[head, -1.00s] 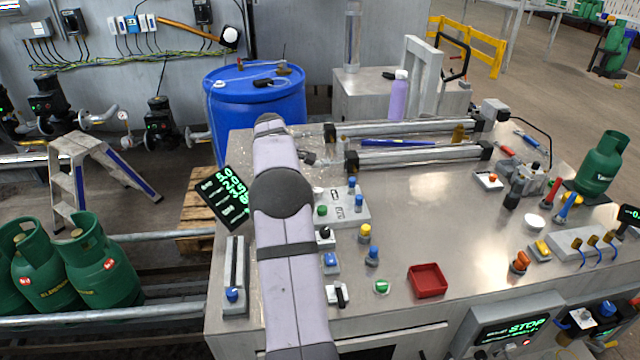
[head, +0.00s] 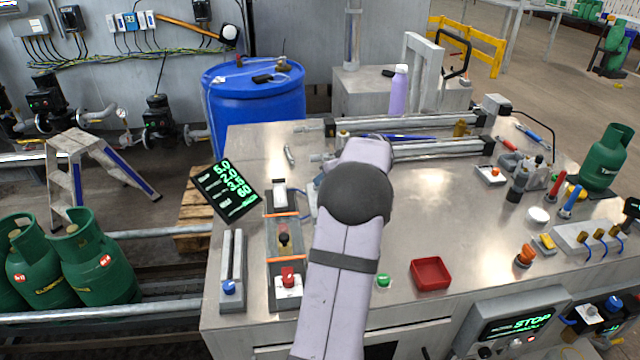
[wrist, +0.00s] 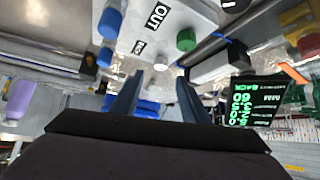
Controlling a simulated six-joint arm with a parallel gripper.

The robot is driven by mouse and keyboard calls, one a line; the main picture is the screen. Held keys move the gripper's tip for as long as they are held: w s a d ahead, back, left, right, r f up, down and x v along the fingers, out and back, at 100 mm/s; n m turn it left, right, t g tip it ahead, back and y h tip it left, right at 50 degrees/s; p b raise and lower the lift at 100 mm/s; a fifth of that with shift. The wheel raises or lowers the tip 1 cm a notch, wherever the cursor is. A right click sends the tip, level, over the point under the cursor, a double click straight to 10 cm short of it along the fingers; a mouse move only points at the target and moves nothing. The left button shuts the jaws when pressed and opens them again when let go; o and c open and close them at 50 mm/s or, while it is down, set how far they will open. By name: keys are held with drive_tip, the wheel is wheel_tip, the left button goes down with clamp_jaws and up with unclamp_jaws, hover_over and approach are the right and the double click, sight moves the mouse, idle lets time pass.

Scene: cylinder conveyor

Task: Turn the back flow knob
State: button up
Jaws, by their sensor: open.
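My gripper shows in the wrist view (wrist: 157,92) with its two dark blue fingers apart and nothing held between them. In the head view my arm hides it. In the wrist view a grey control box (wrist: 178,18) labelled OUT carries a green knob (wrist: 186,40) and blue knobs, one (wrist: 110,22) at the upper left and another (wrist: 105,57) below it. The fingers point towards this box, apart from its knobs. A small pale round part (wrist: 161,66) shows between the fingertips. I cannot tell which knob is the back flow knob. My arm covers this box in the head view.
A display (head: 227,190) stands at the bench's left; in the wrist view it reads BACK (wrist: 254,100). An orange-edged panel (head: 284,262) lies left of my arm. Two cylinders lie behind; a red tray (head: 431,274) sits right. Bench right of my arm is partly clear.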

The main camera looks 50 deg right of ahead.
drive_tip(key=shift+w+f, duration=0.1)
drive_tip(key=shift+w, duration=0.05)
drive_tip(key=shift+p+x, duration=1.8)
drive_tip(key=shift+x, duration=1.75)
clamp_jaws()
drive_tip(key=shift+f, duration=0.1)
